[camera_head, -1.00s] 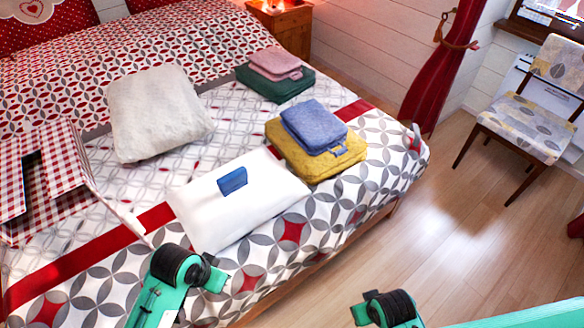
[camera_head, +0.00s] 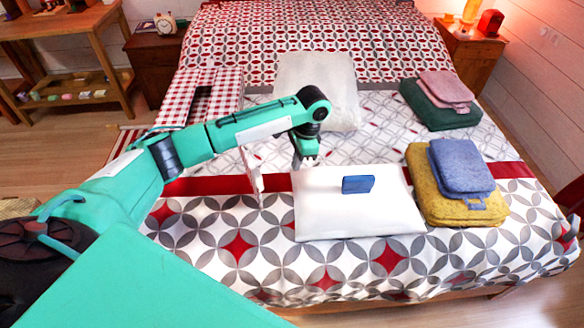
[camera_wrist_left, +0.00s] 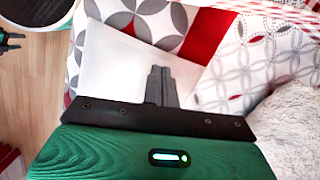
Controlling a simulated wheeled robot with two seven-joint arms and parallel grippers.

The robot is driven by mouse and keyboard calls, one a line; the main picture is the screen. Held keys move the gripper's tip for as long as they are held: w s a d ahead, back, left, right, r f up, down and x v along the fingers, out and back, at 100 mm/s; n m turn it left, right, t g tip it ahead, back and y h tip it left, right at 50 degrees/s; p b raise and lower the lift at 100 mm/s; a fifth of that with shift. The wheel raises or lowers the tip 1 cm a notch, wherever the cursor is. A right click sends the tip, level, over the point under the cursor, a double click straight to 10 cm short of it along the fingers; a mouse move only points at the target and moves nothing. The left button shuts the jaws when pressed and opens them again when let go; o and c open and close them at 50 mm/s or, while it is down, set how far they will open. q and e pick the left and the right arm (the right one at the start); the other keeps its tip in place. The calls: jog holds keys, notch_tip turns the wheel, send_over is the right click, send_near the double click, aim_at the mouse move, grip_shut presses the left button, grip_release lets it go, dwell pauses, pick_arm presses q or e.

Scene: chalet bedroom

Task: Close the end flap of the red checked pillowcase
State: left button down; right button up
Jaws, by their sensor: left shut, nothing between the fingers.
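The red checked pillowcase (camera_head: 222,82) lies on the left side of the bed, with a dark opening in its checked top. A thin pale panel, apparently its end flap (camera_head: 251,170), stands raised near its front end, seen almost edge-on. My left arm crosses in front and hides part of the pillowcase and flap. My left gripper (camera_head: 308,161) is shut and empty, pointing down to the right of the flap, by the far left corner of the white pillow (camera_head: 320,215). Its closed fingers (camera_wrist_left: 161,86) show over the white pillow in the left wrist view.
A blue object (camera_head: 358,185) lies on the white pillow. A fluffy pale cushion (camera_head: 335,90) lies behind the gripper. Folded yellow (camera_head: 425,195) and blue cloths (camera_head: 462,166) are at right, with green (camera_head: 425,112) and pink ones (camera_head: 446,88) behind. Patterned bedspread is bare in front.

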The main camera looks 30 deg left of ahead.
pick_arm(q)
jog(key=w+a+r, duration=0.3)
jog(key=a+r, duration=0.1)
jog(key=a, duration=0.1)
jog(key=s+a+f+p, duration=0.1)
jog(key=s+a+f, duration=0.3)
jog(key=f, duration=0.5)
jog(key=shift+s+f+n+g, duration=0.3)
jog(key=shift+s+n, duration=0.1)
jog(key=shift+s, duration=0.3)
pick_arm(e)
jog(key=s+d+f, duration=0.1)
jog(key=s+f, duration=0.3)
jog(key=s, duration=0.1)
jog(key=shift+d+f, duration=0.2)
jog(key=shift+f, duration=0.1)
pick_arm(q)
jog(key=shift+s+r, duration=0.1)
jog(key=shift+s, duration=0.05)
pick_arm(e)
jog(key=shift+r, duration=0.15)
